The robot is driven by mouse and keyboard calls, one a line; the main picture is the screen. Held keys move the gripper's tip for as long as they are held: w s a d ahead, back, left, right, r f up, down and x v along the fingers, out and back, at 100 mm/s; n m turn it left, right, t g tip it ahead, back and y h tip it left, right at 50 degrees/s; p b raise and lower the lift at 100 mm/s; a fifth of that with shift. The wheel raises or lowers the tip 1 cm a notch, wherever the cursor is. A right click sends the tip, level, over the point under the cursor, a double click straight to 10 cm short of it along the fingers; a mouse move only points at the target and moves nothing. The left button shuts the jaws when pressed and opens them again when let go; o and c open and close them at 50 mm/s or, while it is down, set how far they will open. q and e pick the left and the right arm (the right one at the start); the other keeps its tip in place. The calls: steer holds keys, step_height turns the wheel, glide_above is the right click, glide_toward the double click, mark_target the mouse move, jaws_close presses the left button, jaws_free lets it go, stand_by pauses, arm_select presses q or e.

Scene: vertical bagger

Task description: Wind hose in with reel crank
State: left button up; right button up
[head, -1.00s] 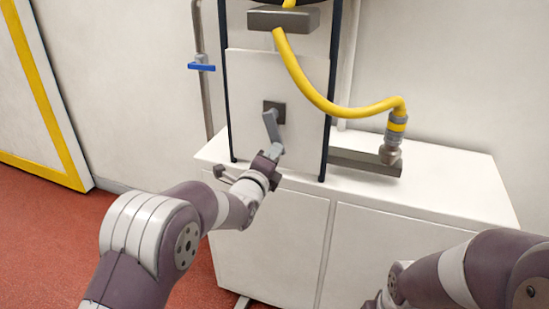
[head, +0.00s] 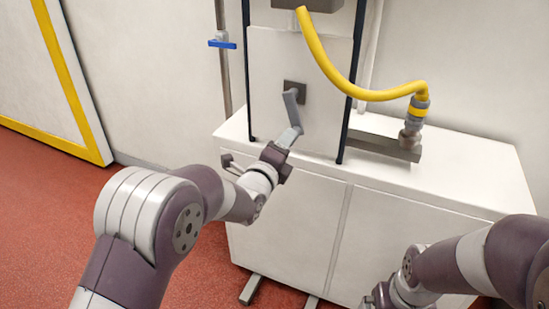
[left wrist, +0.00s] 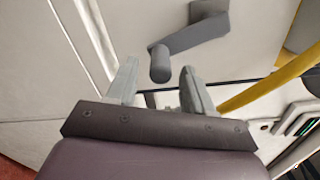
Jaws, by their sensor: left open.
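The grey reel crank (head: 291,105) sticks out from a dark square hub on the white panel. In the left wrist view the crank (left wrist: 190,35) has a short round handle, its end just ahead of and between the fingertips. My left gripper (head: 289,138) is open at the lower end of the crank; in the left wrist view its two fingers (left wrist: 160,78) are apart with nothing gripped. The yellow hose (head: 345,88) hangs from a dark block above and curves right to a grey nozzle (head: 412,125). The reel is out of view. My right gripper (head: 383,300) is partly cut off at the bottom edge.
The white cabinet (head: 450,175) carries the panel between two dark posts (head: 353,75). A dark grey ledge (head: 385,147) lies below the nozzle. A pipe with a blue valve handle (head: 222,44) stands left. Red floor (head: 50,200) is open at left.

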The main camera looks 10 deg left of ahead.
arm_select(q)
steer(key=v, duration=0.8)
steer(key=shift+p, duration=0.3)
